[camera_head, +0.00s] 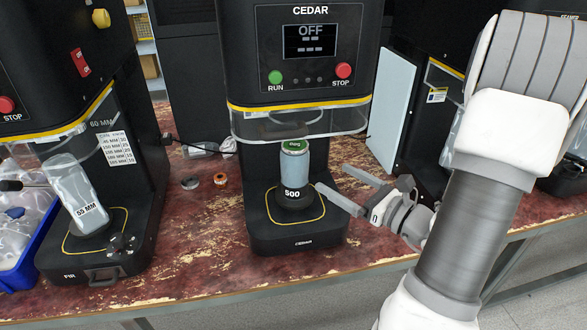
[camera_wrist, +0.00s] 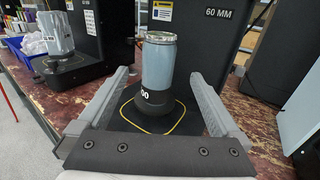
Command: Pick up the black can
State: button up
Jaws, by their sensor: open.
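A grey-blue can (camera_head: 294,168) with a green top stands upright on a black round support marked 500 (camera_head: 294,197), on the base of the CEDAR machine. In the wrist view the can (camera_wrist: 158,66) shows a silver rim and sits ahead, between the lines of the two fingers. I see no can with a plainly black body. My gripper (camera_head: 332,177) is open and empty, just right of the can, with its fingertips pointing toward it. The fingers (camera_wrist: 160,76) look apart from the can; the exact gap is hard to tell.
The clear guard (camera_head: 300,122) of the CEDAR machine (camera_head: 300,50) hangs just above the can. A blue bin (camera_head: 32,250) stands at far left. Two small rings, one orange (camera_head: 220,179), lie on the worn red bench (camera_head: 200,240).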

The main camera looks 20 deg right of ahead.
aim_at(305, 161)
jog(key=b+x, duration=0.1)
jog(key=x, duration=1)
jog(key=shift+w+a+r, duration=0.1)
jog(key=shift+w+a, duration=0.05)
jog(key=shift+b+x, duration=0.55)
jog(key=shift+x, duration=2.15)
grip_shut()
